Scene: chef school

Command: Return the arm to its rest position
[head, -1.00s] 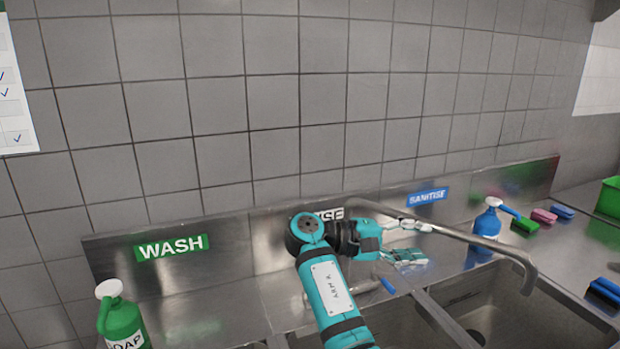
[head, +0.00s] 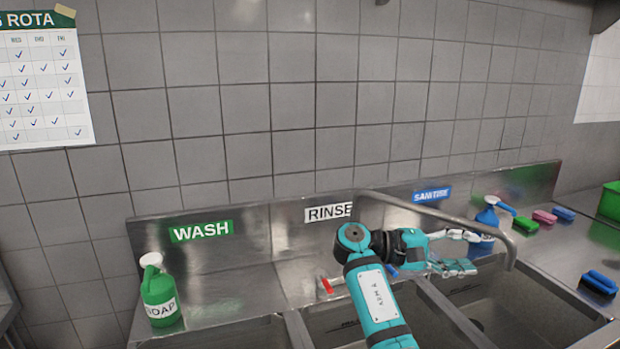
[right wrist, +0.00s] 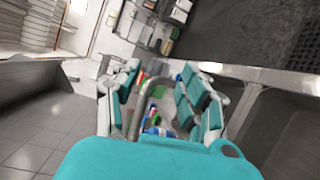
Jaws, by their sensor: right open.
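My right arm (head: 375,295) rises from the bottom of the head view and bends right at its elbow. My right gripper (head: 474,254) is open and empty over the sinks, close to the curved tap spout (head: 455,215). The spout passes near its fingers; I cannot tell whether they touch. In the right wrist view, the open gripper's fingers (right wrist: 160,102) stand well apart, with the metal spout and blurred coloured items between them in the picture. My left gripper is not in view.
Steel sinks (head: 500,300) lie below the arm. A green soap bottle (head: 160,290) stands at left. A blue spray bottle (head: 487,216), coloured brushes (head: 545,217) and a blue brush (head: 598,284) are at right. A green crate (head: 610,200) sits at the far right.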

